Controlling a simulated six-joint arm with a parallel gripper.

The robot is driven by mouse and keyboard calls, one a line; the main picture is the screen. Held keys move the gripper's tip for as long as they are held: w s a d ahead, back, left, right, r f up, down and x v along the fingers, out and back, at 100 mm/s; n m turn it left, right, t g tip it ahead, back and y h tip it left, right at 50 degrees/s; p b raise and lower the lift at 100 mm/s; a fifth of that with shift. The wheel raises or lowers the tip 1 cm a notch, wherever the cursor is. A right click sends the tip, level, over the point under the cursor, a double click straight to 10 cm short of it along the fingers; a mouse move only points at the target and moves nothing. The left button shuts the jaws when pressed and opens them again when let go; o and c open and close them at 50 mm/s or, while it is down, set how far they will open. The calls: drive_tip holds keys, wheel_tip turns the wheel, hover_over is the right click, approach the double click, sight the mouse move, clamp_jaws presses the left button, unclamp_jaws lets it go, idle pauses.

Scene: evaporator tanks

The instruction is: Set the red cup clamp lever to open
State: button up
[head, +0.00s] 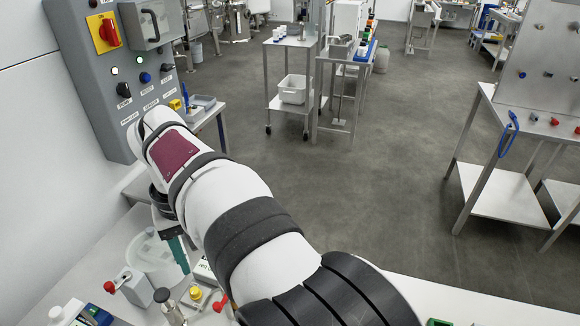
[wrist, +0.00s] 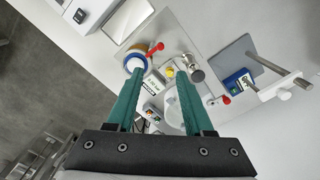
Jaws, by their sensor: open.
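A red-knobbed lever (head: 109,287) on a small grey block (head: 136,288) stands beside a clear cup (head: 152,262) in the head view. Its red knob also shows in the wrist view (wrist: 226,99), right of my fingers. A second red handle (head: 220,303) shows partly behind my arm; a red handle also shows near a blue-rimmed round part in the wrist view (wrist: 155,48). No label shows which is the cup clamp lever. My gripper (wrist: 157,78) is open and empty, its green fingers apart above the bench. In the head view one green finger (head: 178,252) shows by the cup.
A metal-topped fitting (head: 172,308) and a yellow knob (head: 195,293) stand close to the lever. A blue-labelled box (wrist: 238,82) and a metal rod stand (wrist: 285,84) are at the right in the wrist view. A grey control panel (head: 115,75) rises behind the bench.

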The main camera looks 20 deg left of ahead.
sight(216, 305)
wheel_tip(216, 305, down, 16)
drive_tip(key=shift+a+r, duration=0.1)
drive_tip(key=shift+r, duration=0.1)
clamp_jaws()
